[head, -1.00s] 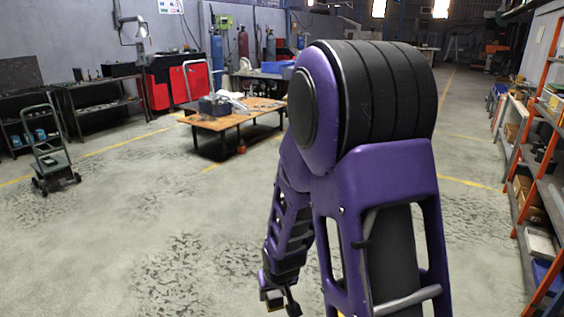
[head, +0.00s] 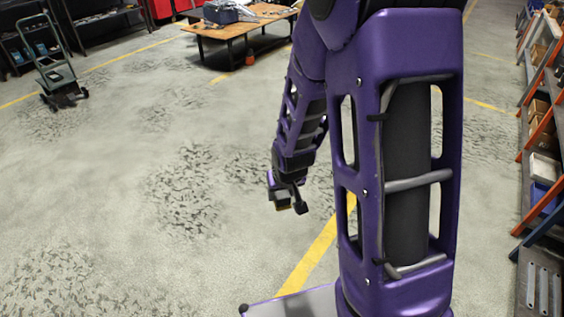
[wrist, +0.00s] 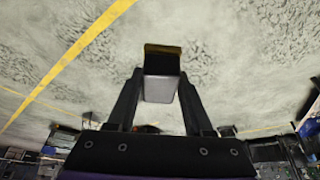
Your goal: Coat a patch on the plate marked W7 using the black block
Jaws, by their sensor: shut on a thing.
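My gripper (head: 288,204) hangs over open floor, left of my arm column in the head view. In the wrist view my gripper (wrist: 159,92) is shut on a block (wrist: 161,66), with one finger on each side. The block has a black part, a grey face towards the camera and a yellowish far edge. In the head view it is small and dark. No plate with a readable W7 mark shows in either view.
Grey metal strips (head: 542,291) lie on a surface at the lower right. An orange-framed shelf (head: 536,135) runs along the right. A wooden-topped table (head: 238,30) stands at the back, a hand truck (head: 58,78) at the left. The floor between is clear.

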